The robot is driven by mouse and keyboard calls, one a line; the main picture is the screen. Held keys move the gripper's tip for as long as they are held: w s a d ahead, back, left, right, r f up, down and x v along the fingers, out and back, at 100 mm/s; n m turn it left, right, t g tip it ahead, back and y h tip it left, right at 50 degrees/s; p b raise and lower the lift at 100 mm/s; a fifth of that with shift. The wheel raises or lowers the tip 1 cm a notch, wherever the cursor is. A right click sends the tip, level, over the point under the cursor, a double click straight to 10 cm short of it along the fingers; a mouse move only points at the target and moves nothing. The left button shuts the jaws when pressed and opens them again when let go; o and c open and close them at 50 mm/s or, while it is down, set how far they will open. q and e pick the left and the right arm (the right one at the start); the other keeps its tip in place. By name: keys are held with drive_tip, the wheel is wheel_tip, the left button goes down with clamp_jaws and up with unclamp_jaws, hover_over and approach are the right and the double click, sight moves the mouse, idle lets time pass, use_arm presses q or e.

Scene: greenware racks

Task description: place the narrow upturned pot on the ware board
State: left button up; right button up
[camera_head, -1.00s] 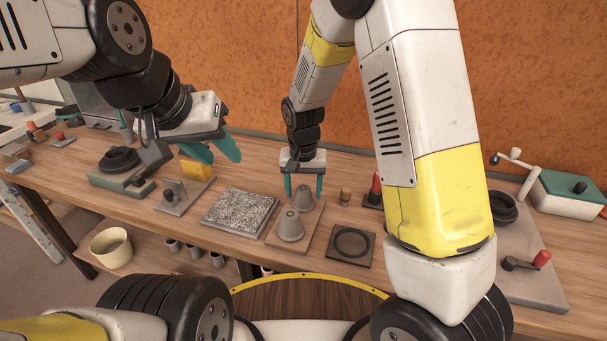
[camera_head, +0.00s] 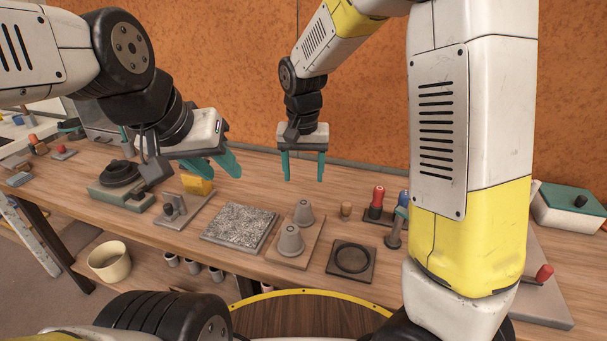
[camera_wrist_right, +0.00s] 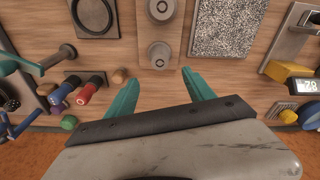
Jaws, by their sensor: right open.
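Two grey upturned pots stand on a wooden ware board. The rear pot (camera_head: 303,212) looks smaller and narrower than the front pot (camera_head: 290,241). The board (camera_head: 314,237) shows bare wood around them. In the right wrist view the rear pot (camera_wrist_right: 160,56) is nearest the fingers and the front pot (camera_wrist_right: 161,10) is cut by the top edge. My right gripper (camera_head: 304,180) is open and empty, above and behind the rear pot; its fingers (camera_wrist_right: 161,79) also show in the right wrist view. My left gripper (camera_head: 225,177) appears open and empty, left of the board.
A speckled slab (camera_head: 240,228) lies left of the board. A dark square plate with a ring (camera_head: 351,259) lies to its right. A small wooden knob (camera_head: 346,210) and red-handled tool (camera_head: 377,200) stand behind the plate. My right arm hides part of the table's right side.

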drive_tip(key=s+d+r+t+y, duration=0.1)
drive_tip(key=s+d+r+t, duration=0.1)
drive_tip(key=s+d+r, duration=0.4)
drive_tip(key=s+d+r+n+t+y, duration=0.1)
drive_tip(key=s+d+r+t, duration=0.1)
drive_tip(key=s+d+r, duration=0.5)
drive_tip(key=s+d, duration=0.1)
drive_tip(key=s, duration=0.4)
drive_tip(key=shift+s+d+t, duration=0.15)
drive_tip(key=shift+t, duration=0.25)
